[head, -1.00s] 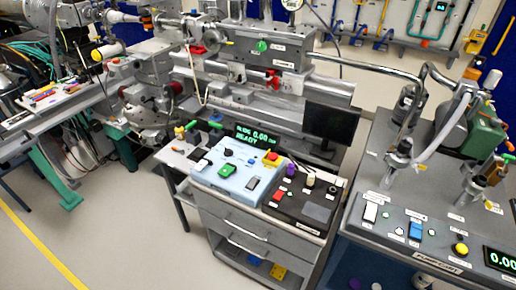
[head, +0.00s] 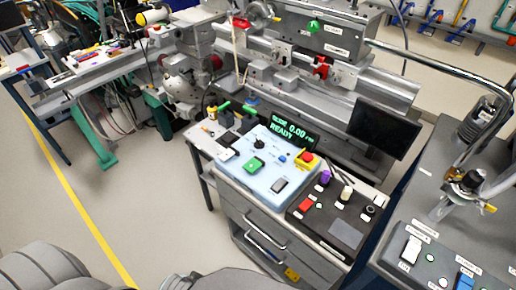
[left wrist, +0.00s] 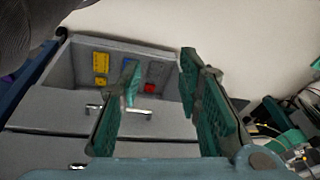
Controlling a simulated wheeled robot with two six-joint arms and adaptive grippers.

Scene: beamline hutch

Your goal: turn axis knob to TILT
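A light blue control panel (head: 240,170) sits on the cart in the head view. A small dark knob (head: 259,143) stands near its upper left, above a green button (head: 253,165); it may be the axis knob, but its label and pointer are too small to read. A display (head: 289,130) behind the panel reads READY with 0.00. My left gripper (left wrist: 162,95) is open and empty in the left wrist view, its green-padded fingers apart in front of the cart's drawers, away from the panel. My right gripper shows in neither view.
The cart's drawers (head: 255,222) have bar handles. A black panel (head: 333,234) with purple and white knobs adjoins the blue one. A dark monitor (head: 383,127) stands behind. A grey console (head: 445,205) is at right. Floor is free at left.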

